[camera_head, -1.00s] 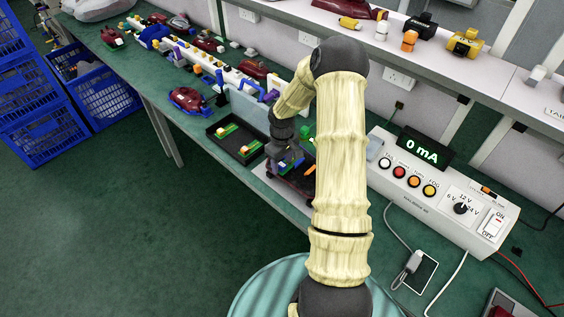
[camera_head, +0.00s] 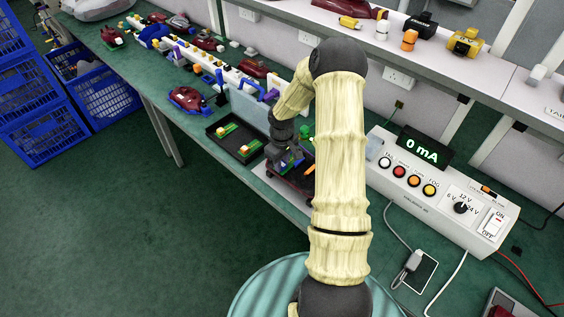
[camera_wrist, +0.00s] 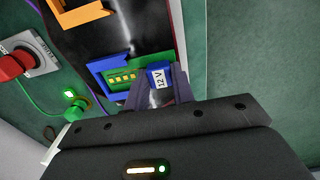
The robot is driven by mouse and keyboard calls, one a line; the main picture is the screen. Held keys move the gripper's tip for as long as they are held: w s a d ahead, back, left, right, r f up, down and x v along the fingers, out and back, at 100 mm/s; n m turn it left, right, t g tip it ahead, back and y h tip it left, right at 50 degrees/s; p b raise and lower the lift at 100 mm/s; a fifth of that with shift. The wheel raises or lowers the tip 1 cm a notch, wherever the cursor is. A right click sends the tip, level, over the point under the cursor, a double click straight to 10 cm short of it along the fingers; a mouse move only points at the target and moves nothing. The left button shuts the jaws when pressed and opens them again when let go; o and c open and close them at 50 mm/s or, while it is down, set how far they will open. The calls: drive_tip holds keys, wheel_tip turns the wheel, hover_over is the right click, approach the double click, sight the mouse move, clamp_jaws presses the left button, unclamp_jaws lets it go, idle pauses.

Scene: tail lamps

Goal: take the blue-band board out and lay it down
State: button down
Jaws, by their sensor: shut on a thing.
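In the wrist view the fingers of my gripper (camera_wrist: 158,92) are shut on the blue end, labelled 12 V, of the blue-band board (camera_wrist: 160,77). A green strip with yellow contacts sits beside it inside a blue frame (camera_wrist: 97,67). The dark, glossy lamp body (camera_wrist: 135,28) lies under and behind them. In the head view my gripper (camera_head: 288,157) points down over the dark red lamp (camera_head: 303,187) on the bench. I cannot tell whether the board is still seated in the lamp. My arm hides part of the lamp.
A black tray (camera_head: 213,138) with two green boards stands left of the lamp. A tester (camera_head: 440,195) reading 0 mA stands at the right.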

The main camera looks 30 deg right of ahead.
drive_tip(key=shift+s+a+b, duration=0.15)
drive_tip(key=shift+s+a, duration=0.15)
drive_tip(key=shift+a, duration=0.4)
drive_tip(key=shift+s+a+b, duration=0.15)
drive_tip(key=shift+s+a, duration=0.1)
drive_tip(key=shift+a, duration=0.45)
drive_tip(key=a, duration=0.1)
drive_tip(key=s+a, duration=0.1)
drive_tip(key=a+b, duration=0.1)
drive_tip(key=a, duration=0.1)
drive_tip(key=shift+s+a, duration=0.1)
drive_tip(key=shift+s, duration=0.15)
idle(0.4)
idle(0.4)
